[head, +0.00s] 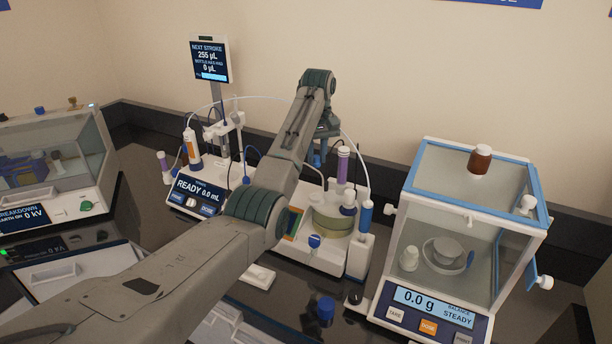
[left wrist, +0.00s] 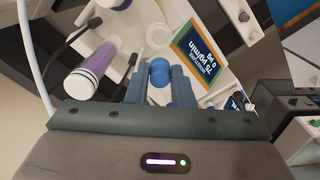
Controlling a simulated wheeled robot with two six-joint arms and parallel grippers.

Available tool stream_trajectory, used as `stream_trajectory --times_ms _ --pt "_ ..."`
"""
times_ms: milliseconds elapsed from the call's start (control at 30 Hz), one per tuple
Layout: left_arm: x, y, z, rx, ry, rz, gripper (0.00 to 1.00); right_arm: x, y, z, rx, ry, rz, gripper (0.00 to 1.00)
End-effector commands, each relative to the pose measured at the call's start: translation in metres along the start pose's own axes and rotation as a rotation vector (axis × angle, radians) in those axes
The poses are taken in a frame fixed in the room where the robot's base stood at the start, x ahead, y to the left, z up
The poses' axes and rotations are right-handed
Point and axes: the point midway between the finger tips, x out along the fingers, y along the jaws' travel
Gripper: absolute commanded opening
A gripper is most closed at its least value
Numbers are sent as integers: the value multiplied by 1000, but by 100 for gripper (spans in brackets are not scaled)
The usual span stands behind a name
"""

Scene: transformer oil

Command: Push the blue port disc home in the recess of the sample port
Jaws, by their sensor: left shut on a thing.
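My left gripper (left wrist: 160,95) shows in the left wrist view with its two blue fingers close together, shut on a small round blue piece, which looks like the blue port disc (left wrist: 160,70). The piece shows at the fingertips, in front of a white housing. I cannot tell whether it touches the recess of the sample port, which I cannot make out. My right gripper is not in view.
A purple-banded tube (left wrist: 92,70) is close to the left gripper; it also stands in the head view (head: 343,165). A glass-sided balance (head: 465,175) is at the right. A blue cap (head: 325,308) lies on the dark bench. A breakdown tester (head: 55,165) is at the left.

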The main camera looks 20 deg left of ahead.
Motion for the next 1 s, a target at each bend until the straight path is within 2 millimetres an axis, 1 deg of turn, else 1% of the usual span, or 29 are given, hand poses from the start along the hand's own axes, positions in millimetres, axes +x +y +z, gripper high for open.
stream_trajectory --times_ms 100,467,667,1000 --pt "-5 2 0 4 1 -1 0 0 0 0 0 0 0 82" --pt "-4 2 0 22 2 -1 0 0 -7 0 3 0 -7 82" --pt "10 2 0 20 1 -2 0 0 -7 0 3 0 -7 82" --pt "43 2 0 20 0 -3 0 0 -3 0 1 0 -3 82"
